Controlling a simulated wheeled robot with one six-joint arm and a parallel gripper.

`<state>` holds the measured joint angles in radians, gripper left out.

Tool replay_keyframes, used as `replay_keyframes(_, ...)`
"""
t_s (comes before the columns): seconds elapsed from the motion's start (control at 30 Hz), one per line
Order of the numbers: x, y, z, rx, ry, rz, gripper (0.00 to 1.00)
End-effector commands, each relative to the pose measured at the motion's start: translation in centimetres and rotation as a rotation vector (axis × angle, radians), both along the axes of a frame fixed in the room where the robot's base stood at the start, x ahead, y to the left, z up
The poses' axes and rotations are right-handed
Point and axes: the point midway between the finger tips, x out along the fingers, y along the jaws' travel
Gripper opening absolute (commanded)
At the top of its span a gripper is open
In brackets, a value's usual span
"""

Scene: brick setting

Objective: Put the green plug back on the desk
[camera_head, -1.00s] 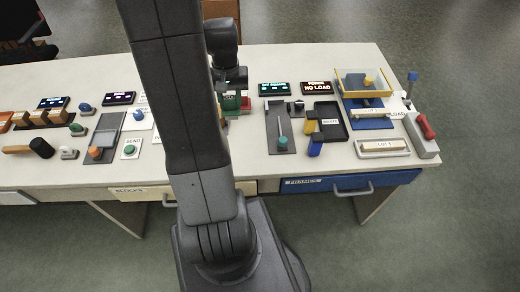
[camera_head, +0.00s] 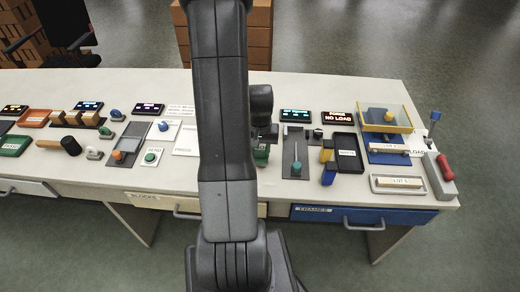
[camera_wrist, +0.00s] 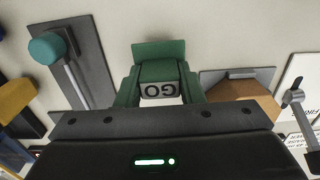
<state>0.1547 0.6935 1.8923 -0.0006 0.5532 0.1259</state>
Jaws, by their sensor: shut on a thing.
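The green plug (camera_wrist: 160,72) is in the wrist view, with a pale label reading "GO" upside down. My gripper (camera_wrist: 160,92) is shut on it, with a finger at each side. In the head view my gripper (camera_head: 265,132) is over the middle of the pale desk (camera_head: 225,88), left of the grey lever panel. A bit of the green plug (camera_head: 262,156) shows below the gripper there, partly hidden by my arm. I cannot tell whether the plug touches the desk top.
The grey lever panel (camera_head: 296,165) with a teal knob stands close on the right, also in the wrist view (camera_wrist: 85,75). A black tray (camera_head: 348,155), yellow and blue blocks (camera_head: 327,165) and a clear yellow-framed box (camera_head: 388,112) lie further right. A brown block (camera_wrist: 240,98) is near the gripper.

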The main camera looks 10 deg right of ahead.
Motion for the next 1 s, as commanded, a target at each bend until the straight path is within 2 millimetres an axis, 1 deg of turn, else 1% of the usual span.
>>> replay_keyframes(0.2,0.0,0.0,0.0,0.000,-0.001,0.000,0.12)
replay_keyframes(0.33,0.0,0.0,-0.5,0.000,-0.001,0.000,0.12)
replay_keyframes(0.37,0.0,0.0,-0.4,0.000,-0.001,0.000,0.38)
replay_keyframes(0.4,0.0,0.0,-0.3,0.000,-0.001,0.000,0.46)
replay_keyframes(0.47,0.0,0.0,-0.3,0.000,0.000,0.000,0.56)
replay_keyframes(0.77,0.0,0.0,-0.1,0.000,0.000,0.000,0.56)
replay_keyframes(0.9,0.1,0.0,0.7,-0.001,-0.004,0.000,0.56)
replay_keyframes(1.0,0.1,0.0,2.1,-0.001,-0.006,0.000,0.56)
